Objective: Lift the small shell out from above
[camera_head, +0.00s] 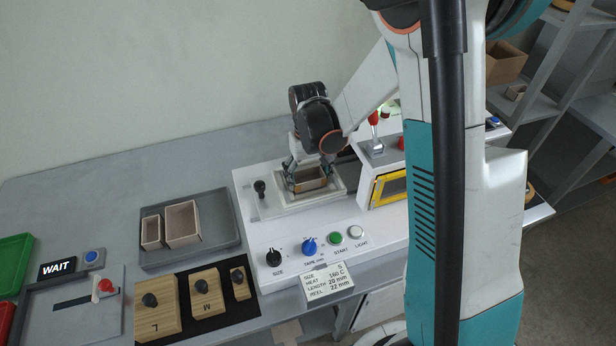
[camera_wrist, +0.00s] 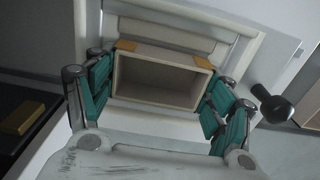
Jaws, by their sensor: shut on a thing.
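The small shell (camera_head: 311,184) is an open, tan, box-shaped shell in the recess of the white machine (camera_head: 262,205). In the wrist view the shell (camera_wrist: 155,97) is hollow, with orange tape patches at two of its corners. My gripper (camera_head: 309,177) points down over the recess, with its teal fingers on opposite sides of the shell. The fingers also show in the wrist view (camera_wrist: 160,86), closed against the shell's outer sides. The shell sits within the pale frame of the recess; whether its underside is clear of the bottom is hidden.
A grey tray (camera_head: 222,243) at left holds two other tan shells (camera_head: 183,223). Wooden blocks (camera_head: 205,294) marked L and M, and a smaller one, lie on a black mat. A black-knobbed lever (camera_head: 260,187) stands left of the recess, and a red-handled lever (camera_head: 373,119) and yellow-framed unit (camera_head: 388,188) right.

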